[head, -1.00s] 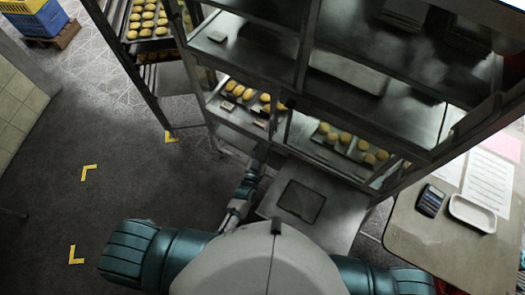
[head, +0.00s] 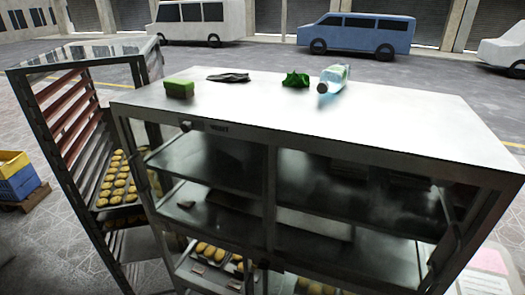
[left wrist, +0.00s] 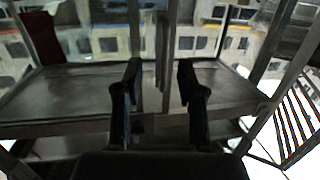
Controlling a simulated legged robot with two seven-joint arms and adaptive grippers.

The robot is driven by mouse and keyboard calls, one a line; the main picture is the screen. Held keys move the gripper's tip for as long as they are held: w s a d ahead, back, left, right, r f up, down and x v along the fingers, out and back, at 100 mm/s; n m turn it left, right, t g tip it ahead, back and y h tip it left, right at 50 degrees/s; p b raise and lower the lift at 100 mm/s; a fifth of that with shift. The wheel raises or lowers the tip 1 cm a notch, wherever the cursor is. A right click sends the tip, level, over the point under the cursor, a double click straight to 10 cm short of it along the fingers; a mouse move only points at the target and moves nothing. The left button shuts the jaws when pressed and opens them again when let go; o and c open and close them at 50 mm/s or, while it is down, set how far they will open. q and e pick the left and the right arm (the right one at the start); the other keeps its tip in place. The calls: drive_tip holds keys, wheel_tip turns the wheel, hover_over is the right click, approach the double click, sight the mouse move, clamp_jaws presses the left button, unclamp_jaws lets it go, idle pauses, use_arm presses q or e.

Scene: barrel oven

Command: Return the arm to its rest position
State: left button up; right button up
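My left gripper (left wrist: 158,76) shows only in the left wrist view. Its two dark fingers stand apart with nothing between them, so it is open. Beyond the fingers is a grey metal shelf (left wrist: 65,90) with thin upright posts; I cannot tell how close the fingers are to it. The head view shows neither arm nor gripper. It shows the metal and glass cabinet (head: 330,125) with its shelves. My right gripper is in no current view.
A green sponge (head: 179,88), a dark cloth (head: 228,77), a green crumpled item (head: 296,79) and a bottle (head: 333,78) lie on the cabinet top. A tall rack (head: 62,130) with trays of buns stands left. Stacked crates (head: 18,180) sit at far left.

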use_arm(q)
drive_tip(key=s+a+f+g, duration=0.2)
drive_tip(key=s+f+g, duration=0.2)
drive_tip(key=s+f, duration=0.6)
drive_tip(key=s+a+f+g, duration=0.3)
drive_tip(key=s+f+g, duration=0.15)
drive_tip(key=f, duration=0.85)
drive_tip(key=s+a+f+g+y, duration=0.1)
drive_tip(key=s+a+f+g, duration=0.1)
drive_tip(key=s, duration=0.7)
drive_tip(key=s+a+f+g+y, duration=0.1)
drive_tip(key=s+a+f+g, duration=0.1)
drive_tip(key=s+a+f, duration=0.3)
drive_tip(key=s+a+f+g+y, duration=0.1)
drive_tip(key=s+a+f, duration=0.3)
drive_tip(key=s, duration=0.8)
drive_tip(key=shift+s+f+g, duration=0.4)
drive_tip(key=shift+f+g, duration=0.45)
drive_tip(key=shift+w, duration=0.1)
